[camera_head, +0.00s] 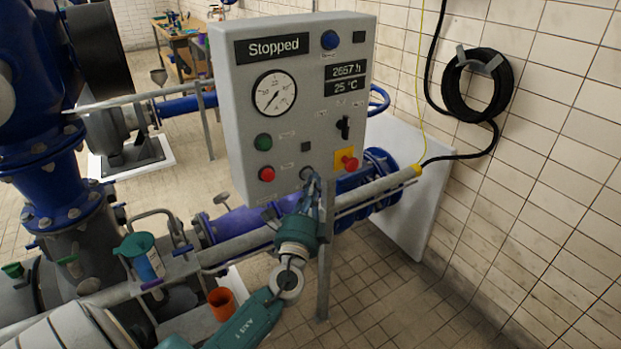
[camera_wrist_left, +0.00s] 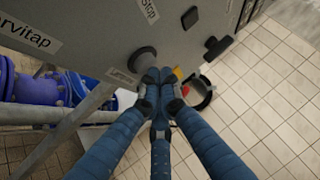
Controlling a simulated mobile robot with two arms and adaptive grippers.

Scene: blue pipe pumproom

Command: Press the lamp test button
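The grey control panel (camera_head: 225,120) stands on a post and its display reads "Stopped". A dark round button (camera_head: 306,173) sits low on its face, below a small dark square. In the left wrist view the dark button (camera_wrist_left: 142,60) sticks out beside a partly hidden label that starts with "Lam". My left gripper (camera_head: 313,184) is at the panel's lower edge, just beside this button. Its blue fingers (camera_wrist_left: 161,78) are drawn together with nothing between them, and the tips overlap the button's lower right side. I cannot tell whether they touch it. My right gripper is not in view.
A green button (camera_head: 263,141), a red button (camera_head: 267,174), a black switch (camera_head: 343,127) and a red knob on a yellow plate (camera_head: 346,160) are close by on the panel. Blue pipework (camera_head: 235,225) runs below. The tiled wall holds a coiled black hose (camera_head: 477,85).

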